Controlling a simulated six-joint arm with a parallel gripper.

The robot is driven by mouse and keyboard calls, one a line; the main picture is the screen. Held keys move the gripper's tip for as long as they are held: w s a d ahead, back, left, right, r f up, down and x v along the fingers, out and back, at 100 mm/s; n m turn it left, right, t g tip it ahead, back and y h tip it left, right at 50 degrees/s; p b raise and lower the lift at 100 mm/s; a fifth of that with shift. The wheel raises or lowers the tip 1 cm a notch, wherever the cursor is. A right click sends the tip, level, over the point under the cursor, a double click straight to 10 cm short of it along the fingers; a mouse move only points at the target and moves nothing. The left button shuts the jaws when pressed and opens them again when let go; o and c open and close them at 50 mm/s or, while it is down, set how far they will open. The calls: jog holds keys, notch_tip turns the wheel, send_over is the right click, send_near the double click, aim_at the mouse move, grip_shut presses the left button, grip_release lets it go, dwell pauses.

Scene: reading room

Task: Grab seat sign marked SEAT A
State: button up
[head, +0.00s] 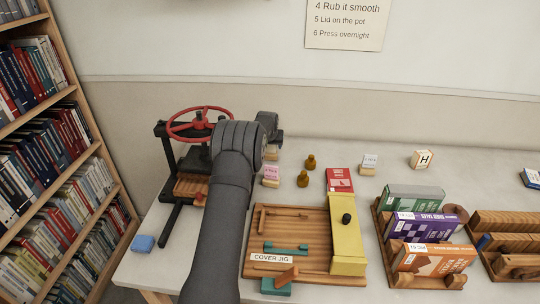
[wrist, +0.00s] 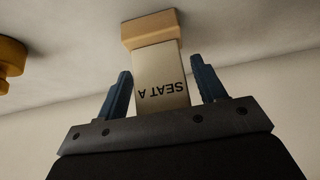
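The seat sign (wrist: 160,75) marked SEAT A is a cream plate on a tan wooden base (wrist: 150,28). It shows upside down in the wrist view. My gripper (wrist: 161,66) has its two blue fingers on either side of the plate, with a narrow gap at each side, so it looks open around the sign. In the head view my gripper (head: 269,128) is beside the press, mostly hidden by my arm. A small pale block (head: 271,152) shows just below it, its lettering unreadable.
A pink-faced sign (head: 270,175) and two brass pieces (head: 310,162) (head: 303,179) stand close by. The press with a red wheel (head: 200,124) is at left. A white-faced sign (head: 369,163) and an H block (head: 422,159) stand right. The cover jig (head: 290,220) lies in front.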

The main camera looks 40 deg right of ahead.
jog(key=c, duration=1.1)
jog(key=shift+r, duration=0.1)
